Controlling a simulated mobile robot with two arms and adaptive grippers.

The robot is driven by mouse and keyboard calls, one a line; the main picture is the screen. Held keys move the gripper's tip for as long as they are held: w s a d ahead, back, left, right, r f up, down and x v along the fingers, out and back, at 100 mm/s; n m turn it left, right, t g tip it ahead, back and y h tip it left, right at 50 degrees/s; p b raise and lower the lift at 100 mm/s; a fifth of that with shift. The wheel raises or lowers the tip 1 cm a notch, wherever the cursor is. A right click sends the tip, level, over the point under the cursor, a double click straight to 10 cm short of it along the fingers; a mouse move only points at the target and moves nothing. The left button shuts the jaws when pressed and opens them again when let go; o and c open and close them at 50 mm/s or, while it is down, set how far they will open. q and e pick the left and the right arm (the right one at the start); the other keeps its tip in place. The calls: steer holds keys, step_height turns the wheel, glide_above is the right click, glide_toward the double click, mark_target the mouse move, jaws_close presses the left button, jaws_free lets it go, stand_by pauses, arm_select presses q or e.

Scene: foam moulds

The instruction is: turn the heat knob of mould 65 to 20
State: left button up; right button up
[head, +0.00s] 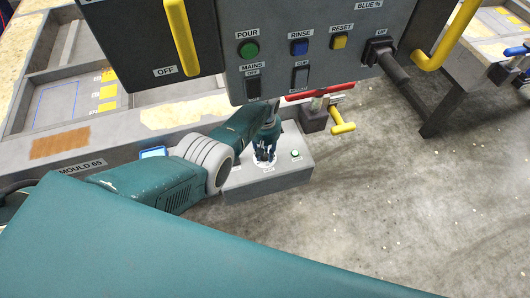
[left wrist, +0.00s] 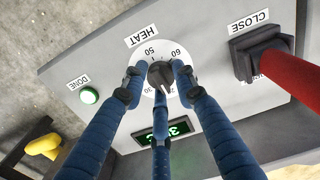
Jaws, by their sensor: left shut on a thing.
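The heat knob (left wrist: 160,74) is dark and sits on a white dial under the label HEAT, in the left wrist view. Its light pointer mark points down the picture, towards the lower numbers; the exact reading is hard to tell. My left gripper (left wrist: 158,84) has its blue fingers closed around the knob. A green display (left wrist: 167,131) is partly hidden by a finger; a 3 shows as its first digit. In the head view my left gripper (head: 264,155) reaches down onto the grey control box (head: 292,175) beside the MOULD 65 label (head: 80,167). My right gripper is not in view.
A CLOSE lever with a red handle (left wrist: 304,70) stands close to the knob. A panel with POUR, RINSE and RESET buttons (head: 300,48) hangs above the box. Bare floor (head: 400,200) lies to the right.

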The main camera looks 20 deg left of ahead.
arm_select(q)
steer(key=shift+n, duration=0.7)
steer(key=shift+o, duration=0.2)
steer(key=shift+w+a, duration=0.1)
steer(key=o, duration=1)
steer(key=shift+o, duration=0.4)
steer(key=shift+r, duration=0.1)
steer(key=shift+r, duration=0.25)
steer(key=shift+a+r, duration=0.1)
steer(key=shift+r, duration=3.3)
steer(key=shift+f, duration=0.1)
